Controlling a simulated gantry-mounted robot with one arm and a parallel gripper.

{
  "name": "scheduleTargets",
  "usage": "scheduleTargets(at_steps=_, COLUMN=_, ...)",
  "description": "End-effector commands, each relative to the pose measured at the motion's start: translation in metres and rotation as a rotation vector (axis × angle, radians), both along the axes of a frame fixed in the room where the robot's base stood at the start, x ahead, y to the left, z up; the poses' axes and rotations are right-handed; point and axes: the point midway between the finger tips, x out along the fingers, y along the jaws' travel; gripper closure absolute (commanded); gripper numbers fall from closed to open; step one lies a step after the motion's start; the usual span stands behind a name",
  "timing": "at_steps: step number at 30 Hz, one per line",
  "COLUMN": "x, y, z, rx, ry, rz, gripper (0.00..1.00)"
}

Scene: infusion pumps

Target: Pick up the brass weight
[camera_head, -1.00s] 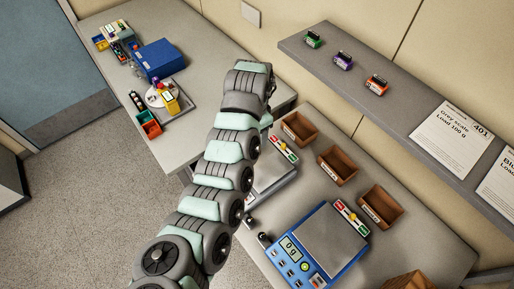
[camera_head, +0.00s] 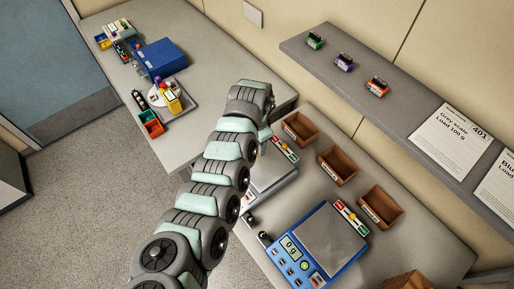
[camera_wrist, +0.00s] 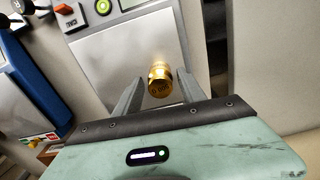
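The brass weight (camera_wrist: 160,84) is a small, shiny gold cylinder with engraved digits, too small to read surely. In the wrist view it shows between the two grey fingers of my gripper (camera_wrist: 158,92). The gripper is open, with a gap on both sides of the weight. A pale metal plate of the grey scale (camera_wrist: 100,55) lies below and behind it; I cannot tell exactly what the weight rests on.
A blue scale (camera_head: 322,262) reading 0 g stands to the right. Several wooden bins (camera_head: 337,166) line the bench's back. A shelf (camera_head: 400,108) above holds small coloured items and cards. A blue box (camera_head: 160,59) and trays stand on the left bench.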

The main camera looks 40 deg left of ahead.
Motion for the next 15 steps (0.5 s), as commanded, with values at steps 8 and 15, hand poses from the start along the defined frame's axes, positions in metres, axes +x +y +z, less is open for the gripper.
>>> scheduleTargets(at_steps=8, x=0.0001, y=0.0001, z=0.0002, rx=0.000, ry=0.000, rz=0.000, gripper=0.76)
scheduleTargets(at_steps=15, x=0.0001, y=0.0001, z=0.0003, rx=0.000, ry=0.000, rz=0.000, gripper=0.96)
